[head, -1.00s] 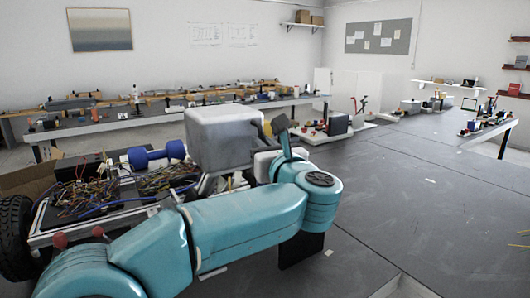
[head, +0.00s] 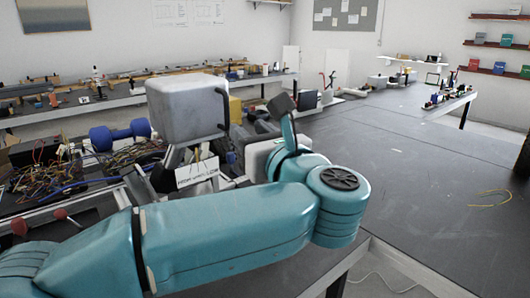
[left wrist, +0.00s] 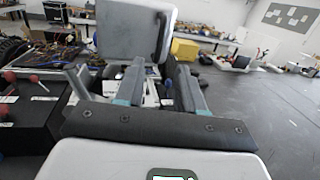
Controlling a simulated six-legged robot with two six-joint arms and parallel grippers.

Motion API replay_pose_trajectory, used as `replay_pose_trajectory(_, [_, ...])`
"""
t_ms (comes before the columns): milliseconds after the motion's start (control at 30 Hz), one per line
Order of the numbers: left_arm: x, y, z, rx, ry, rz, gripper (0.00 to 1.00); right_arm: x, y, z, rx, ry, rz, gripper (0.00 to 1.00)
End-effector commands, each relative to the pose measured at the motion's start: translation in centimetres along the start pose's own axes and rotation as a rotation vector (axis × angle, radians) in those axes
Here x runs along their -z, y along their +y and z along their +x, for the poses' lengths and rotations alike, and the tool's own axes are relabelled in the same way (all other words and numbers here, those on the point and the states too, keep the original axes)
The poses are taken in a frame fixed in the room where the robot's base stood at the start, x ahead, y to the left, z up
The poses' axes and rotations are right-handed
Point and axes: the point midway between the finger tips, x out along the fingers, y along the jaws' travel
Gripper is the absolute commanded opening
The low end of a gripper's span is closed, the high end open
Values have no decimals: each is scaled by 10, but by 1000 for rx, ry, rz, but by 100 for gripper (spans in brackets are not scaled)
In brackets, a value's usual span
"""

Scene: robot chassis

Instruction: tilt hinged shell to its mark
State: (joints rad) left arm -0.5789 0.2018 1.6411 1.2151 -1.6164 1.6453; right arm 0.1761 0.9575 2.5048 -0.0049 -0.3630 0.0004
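The hinged shell (head: 187,108) is a pale grey, rounded box-like cover, raised over the chassis, with a black handle on its right side. In the left wrist view the shell (left wrist: 135,30) is ahead, at top centre, its handle towards the right finger's side. My left gripper (head: 281,105) stands to the right of the shell, with a visible gap. In the wrist view its two fingers (left wrist: 160,70) are apart with nothing between them. The hinge is mostly hidden behind my arm. I cannot make out a tilt mark. My right gripper is not in view.
A white lettered card (head: 197,172) sits below the shell. A blue dumbbell-shaped part (head: 120,134) and tangled wires (head: 38,170) lie to the left. Red knobs (head: 19,225) stand at front left. The dark table (head: 420,160) at right is mostly clear.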

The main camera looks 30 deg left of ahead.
Motion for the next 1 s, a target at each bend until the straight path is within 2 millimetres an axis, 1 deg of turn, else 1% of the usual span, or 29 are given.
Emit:
replay_pose_trajectory(33, [2, -1, -13, 5, -1, -2, 38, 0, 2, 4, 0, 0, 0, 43])
replay_pose_trajectory(100, [1, -1, -27, 4, -2, -1, 38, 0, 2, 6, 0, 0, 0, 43])
replay_pose_trajectory(200, [1, -1, -41, 3, 0, 0, 38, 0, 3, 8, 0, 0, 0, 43])
replay_pose_trajectory(300, [0, 0, -50, 1, 0, 1, 38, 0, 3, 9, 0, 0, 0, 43])
replay_pose_trajectory(467, [0, 0, -54, -1, 0, 1, 38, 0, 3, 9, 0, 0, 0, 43])
replay_pose_trajectory(1000, [0, 0, -53, -1, 0, 0, 38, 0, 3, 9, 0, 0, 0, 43])
